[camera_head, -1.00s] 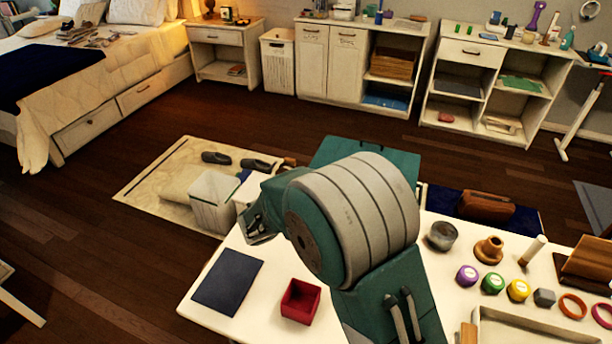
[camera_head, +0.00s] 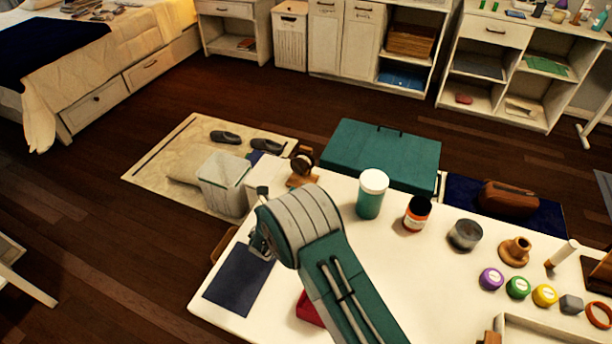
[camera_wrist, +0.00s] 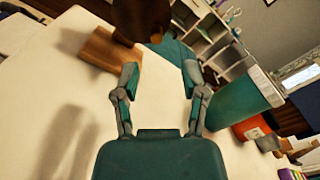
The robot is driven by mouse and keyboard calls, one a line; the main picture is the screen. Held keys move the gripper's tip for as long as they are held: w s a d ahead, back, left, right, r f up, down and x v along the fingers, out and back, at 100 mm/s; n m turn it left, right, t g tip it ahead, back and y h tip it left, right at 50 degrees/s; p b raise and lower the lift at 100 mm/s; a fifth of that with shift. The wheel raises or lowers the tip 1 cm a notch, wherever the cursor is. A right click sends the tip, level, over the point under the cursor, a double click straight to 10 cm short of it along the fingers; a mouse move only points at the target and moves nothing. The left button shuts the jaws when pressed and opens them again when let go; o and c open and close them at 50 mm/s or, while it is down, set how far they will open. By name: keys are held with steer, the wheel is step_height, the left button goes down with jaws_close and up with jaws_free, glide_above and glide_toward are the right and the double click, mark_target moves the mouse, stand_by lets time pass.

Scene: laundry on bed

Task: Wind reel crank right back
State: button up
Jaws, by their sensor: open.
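The reel (camera_head: 303,160) stands on a wooden base at the far left edge of the white table, behind my gripper in the head view. In the wrist view, its dark brown spool (camera_wrist: 142,18) is cut off by the top edge, and its wooden base (camera_wrist: 98,50) lies on the table to the left. In the head view my gripper (camera_head: 262,240) is partly hidden by my wrist, above the dark blue mat.
A teal jar (camera_head: 371,194) with a white lid and an orange bottle (camera_head: 416,213) stand right of the reel. The jar also shows close to my right finger in the wrist view (camera_wrist: 240,100). A red box (camera_head: 309,309) is partly hidden by my arm.

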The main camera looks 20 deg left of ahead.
mark_target(301, 166)
steer(key=w, duration=0.5)
steer(key=shift+w+a+f, duration=0.15)
steer(key=shift+w+a, duration=0.05)
steer(key=shift+a, duration=0.1)
steer(key=shift+w+d, duration=0.2)
steer(key=shift+w, duration=0.2)
steer(key=shift+d, duration=0.15)
jaws_close()
